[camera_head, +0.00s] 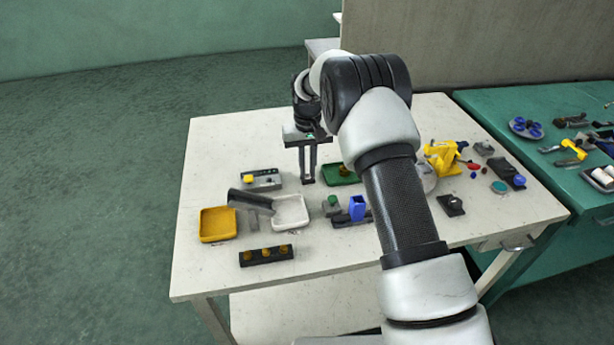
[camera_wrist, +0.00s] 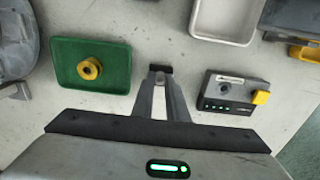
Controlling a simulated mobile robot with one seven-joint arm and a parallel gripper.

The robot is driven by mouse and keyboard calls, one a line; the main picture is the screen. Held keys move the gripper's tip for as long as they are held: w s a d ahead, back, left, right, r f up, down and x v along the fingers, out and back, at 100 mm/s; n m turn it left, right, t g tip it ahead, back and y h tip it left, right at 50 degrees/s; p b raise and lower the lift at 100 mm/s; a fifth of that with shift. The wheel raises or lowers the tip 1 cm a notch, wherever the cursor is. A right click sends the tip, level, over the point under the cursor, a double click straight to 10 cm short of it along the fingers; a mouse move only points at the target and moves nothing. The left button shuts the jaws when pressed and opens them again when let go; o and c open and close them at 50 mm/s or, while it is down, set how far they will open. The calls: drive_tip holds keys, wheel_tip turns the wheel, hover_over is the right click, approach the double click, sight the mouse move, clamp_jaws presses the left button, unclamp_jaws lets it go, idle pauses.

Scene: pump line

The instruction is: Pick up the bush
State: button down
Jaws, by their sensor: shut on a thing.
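My gripper (camera_head: 308,182) is over the pale table, between the green tray (camera_head: 342,180) and the small grey box with a yellow knob (camera_head: 262,180). In the wrist view its fingers (camera_wrist: 160,70) come together at dark tips. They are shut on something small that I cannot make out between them. A yellow ring with a hole, like a bush (camera_wrist: 89,68), lies in the green tray (camera_wrist: 62,75), apart from my fingers. A black rack (camera_head: 254,259) at the table's front holds several brass-coloured round pieces, possibly bushes too.
A white tray (camera_head: 304,217), an orange tray (camera_head: 218,236) and a dark angled piece (camera_head: 250,200) stand at the left. A blue block (camera_head: 357,208) and yellow fixture (camera_head: 444,157) are at the right. A green table (camera_head: 490,103) adjoins. The table's far left is clear.

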sight(308, 175)
drive_tip(key=shift+r+p, duration=0.45)
drive_tip(key=shift+r, duration=0.3)
drive_tip(key=shift+r+p, duration=1.3)
drive_tip(key=shift+r, duration=0.85)
